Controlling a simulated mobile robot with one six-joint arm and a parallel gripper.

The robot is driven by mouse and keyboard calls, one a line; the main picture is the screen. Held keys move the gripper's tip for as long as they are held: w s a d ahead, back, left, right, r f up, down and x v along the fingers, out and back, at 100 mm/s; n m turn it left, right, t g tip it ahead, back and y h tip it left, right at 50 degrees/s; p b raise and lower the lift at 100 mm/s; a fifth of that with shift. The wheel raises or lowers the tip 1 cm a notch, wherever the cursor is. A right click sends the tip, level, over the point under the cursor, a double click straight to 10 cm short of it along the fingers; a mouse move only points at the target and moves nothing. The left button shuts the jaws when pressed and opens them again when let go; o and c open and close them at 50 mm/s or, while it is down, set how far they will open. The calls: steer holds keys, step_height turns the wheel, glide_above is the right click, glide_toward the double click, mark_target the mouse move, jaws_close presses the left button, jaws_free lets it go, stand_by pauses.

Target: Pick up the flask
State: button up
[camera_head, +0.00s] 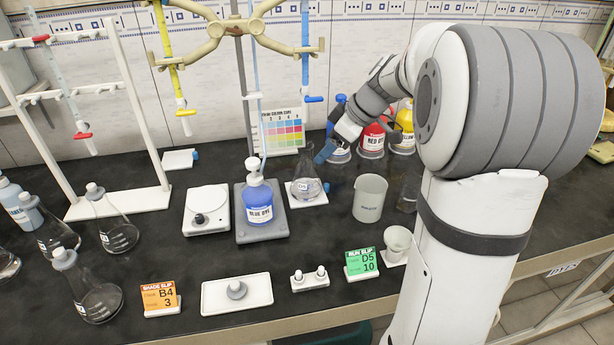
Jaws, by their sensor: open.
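A clear conical flask (306,184) with a small label stands upright on a white tile (318,200), under a burette with a blue tap. My gripper (328,152) is open, just right of the flask's neck and near its upper part. A blue fingertip shows there; the rest of the jaws is partly hidden by my wrist. I cannot tell whether the fingertip touches the glass. Other conical flasks with stoppers stand at the left: one (116,234) by the white rack, one (98,298) near the front, and one (58,238) behind it.
Red dye (372,142) and yellow dye (404,138) bottles are behind. Slip cards and small trays line the front.

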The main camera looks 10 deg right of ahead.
mark_target(311, 145)
steer(key=w+a, duration=0.2)
steer(key=a, duration=0.1)
steer(key=shift+w+a+f, duration=0.15)
steer(key=shift+a, duration=0.1)
steer(key=shift+w+a+f, duration=0.1)
steer(key=shift+f, duration=0.25)
jaws_close()
